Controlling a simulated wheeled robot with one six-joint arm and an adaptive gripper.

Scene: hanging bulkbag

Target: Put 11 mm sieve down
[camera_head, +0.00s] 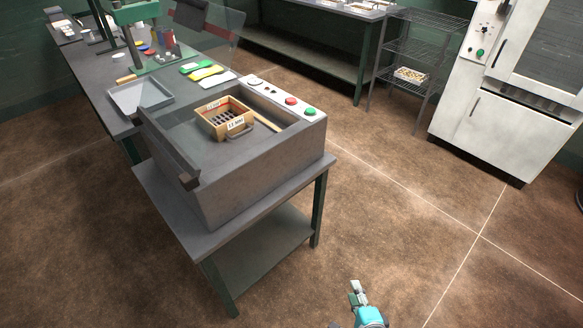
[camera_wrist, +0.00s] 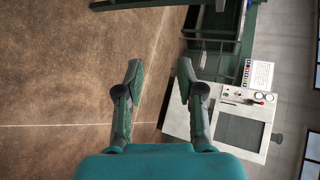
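A wooden-framed sieve (camera_head: 218,111) with a label reading like "11 mm" on its front sits in the recess of a grey box-shaped machine (camera_head: 235,175), in the head view. It has a grey handle at its front and a dark grid inside. My gripper (camera_head: 357,290) is low at the bottom of the head view, over the floor and well away from the sieve. In the wrist view my gripper (camera_wrist: 158,75) has its two fingers spread apart with nothing between them. The sieve is not visible in the wrist view.
The machine stands on a table (camera_head: 222,240) with a lower shelf. A grey tray (camera_head: 140,95) and coloured scoops (camera_head: 205,72) lie on the bench behind. A wire rack (camera_head: 415,60) and a white cabinet (camera_head: 500,110) stand at right. The brown floor between is clear.

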